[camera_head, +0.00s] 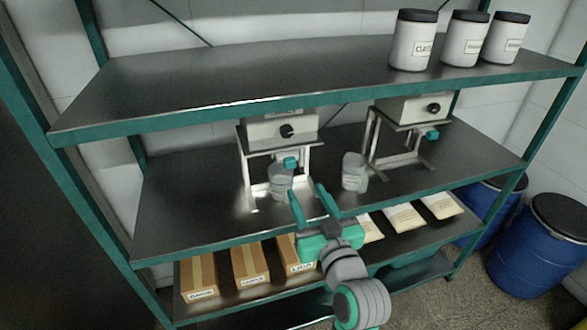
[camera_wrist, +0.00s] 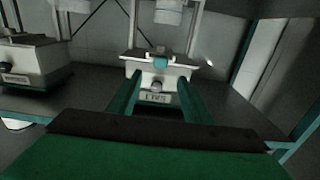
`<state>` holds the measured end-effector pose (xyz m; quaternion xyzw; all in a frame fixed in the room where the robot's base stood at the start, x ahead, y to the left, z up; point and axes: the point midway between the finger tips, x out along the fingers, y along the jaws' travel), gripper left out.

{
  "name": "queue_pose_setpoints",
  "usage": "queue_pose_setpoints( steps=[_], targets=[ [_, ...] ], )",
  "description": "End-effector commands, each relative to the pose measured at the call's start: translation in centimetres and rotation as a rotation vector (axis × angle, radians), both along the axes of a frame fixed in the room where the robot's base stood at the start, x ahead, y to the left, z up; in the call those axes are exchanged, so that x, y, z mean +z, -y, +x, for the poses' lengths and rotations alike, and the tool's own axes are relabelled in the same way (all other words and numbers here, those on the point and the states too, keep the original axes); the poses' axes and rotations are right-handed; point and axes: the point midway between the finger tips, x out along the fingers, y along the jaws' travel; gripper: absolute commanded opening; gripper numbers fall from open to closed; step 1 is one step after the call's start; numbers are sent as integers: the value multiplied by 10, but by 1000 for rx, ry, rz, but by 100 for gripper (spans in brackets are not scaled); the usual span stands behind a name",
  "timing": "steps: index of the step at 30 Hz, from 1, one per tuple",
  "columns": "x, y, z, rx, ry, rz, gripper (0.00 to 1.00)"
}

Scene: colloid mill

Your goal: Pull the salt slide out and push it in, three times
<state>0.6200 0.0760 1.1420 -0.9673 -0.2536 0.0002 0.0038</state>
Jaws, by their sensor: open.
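Two dispensers stand on the middle shelf, the left one (camera_head: 279,130) and the right one (camera_head: 412,108). Each has a dark knob and a teal slide at its front, the left slide (camera_head: 291,162) and the right slide (camera_head: 431,133). Their labels are too small to read, so I cannot tell which is salt. My gripper (camera_head: 306,192) is open and empty in front of the left dispenser, apart from its slide. The wrist view is upside down; there the left dispenser (camera_wrist: 157,72) and its teal slide (camera_wrist: 160,62) show between and beyond my fingers.
A clear jar (camera_head: 280,182) stands under the left dispenser, and another (camera_head: 354,172) stands beside the right one. Labelled boxes (camera_head: 249,265) and packets (camera_head: 404,217) lie on the lower shelf. White canisters (camera_head: 413,42) stand on the top shelf; blue drums (camera_head: 540,255) stand right.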

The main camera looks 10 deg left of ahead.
Motion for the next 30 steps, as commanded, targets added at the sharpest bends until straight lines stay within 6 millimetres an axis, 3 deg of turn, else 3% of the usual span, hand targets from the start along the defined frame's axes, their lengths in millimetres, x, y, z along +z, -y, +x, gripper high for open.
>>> queue_pose_setpoints(
  steps=[8,21,30],
  targets=[
    [3,-12,17,10,2,-8,45],
    [3,-47,80,8,2,-8,45],
    [3,-55,94,7,2,-7,45]
  ],
)
